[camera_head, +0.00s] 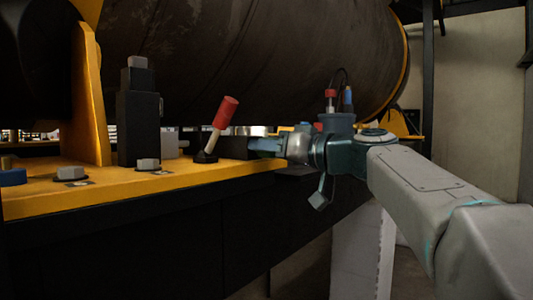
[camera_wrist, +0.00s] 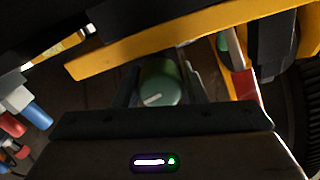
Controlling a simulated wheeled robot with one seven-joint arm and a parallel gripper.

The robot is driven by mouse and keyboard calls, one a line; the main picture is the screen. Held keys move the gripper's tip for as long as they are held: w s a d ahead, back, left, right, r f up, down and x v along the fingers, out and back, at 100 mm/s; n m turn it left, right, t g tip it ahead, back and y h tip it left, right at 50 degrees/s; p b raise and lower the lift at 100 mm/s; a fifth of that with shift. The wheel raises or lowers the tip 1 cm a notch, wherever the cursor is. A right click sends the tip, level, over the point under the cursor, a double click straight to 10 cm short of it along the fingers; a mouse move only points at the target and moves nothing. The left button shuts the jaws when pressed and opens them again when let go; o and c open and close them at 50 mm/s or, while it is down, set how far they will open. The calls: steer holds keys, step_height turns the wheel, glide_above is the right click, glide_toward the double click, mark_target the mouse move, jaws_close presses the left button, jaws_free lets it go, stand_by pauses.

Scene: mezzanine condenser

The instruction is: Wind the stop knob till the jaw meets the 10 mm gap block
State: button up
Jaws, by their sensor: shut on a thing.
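In the wrist view, a round green knob (camera_wrist: 163,88) with a white index mark sits between the two dark fingers of my gripper (camera_wrist: 160,76). The fingers are shut on its sides. In the head view, my gripper (camera_head: 268,147) reaches in from the right to the end of the yellow bench, beside a dark block (camera_head: 235,147). The knob is hidden there behind the fingers and wrist. I cannot clearly make out the jaw or the 10 mm gap block in either view, so the gap between them cannot be told.
A red-handled lever (camera_head: 228,112) leans up close to my gripper. A black post (camera_head: 138,120) and hex bolts (camera_head: 70,173) stand on the yellow bench top (camera_head: 115,192). A large dark cylinder (camera_head: 240,60) fills the space behind. Red and blue tools (camera_wrist: 37,116) show at the left of the wrist view.

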steer(key=shift+m, duration=1.2)
steer(key=o, duration=1)
steer(key=shift+d, duration=0.1)
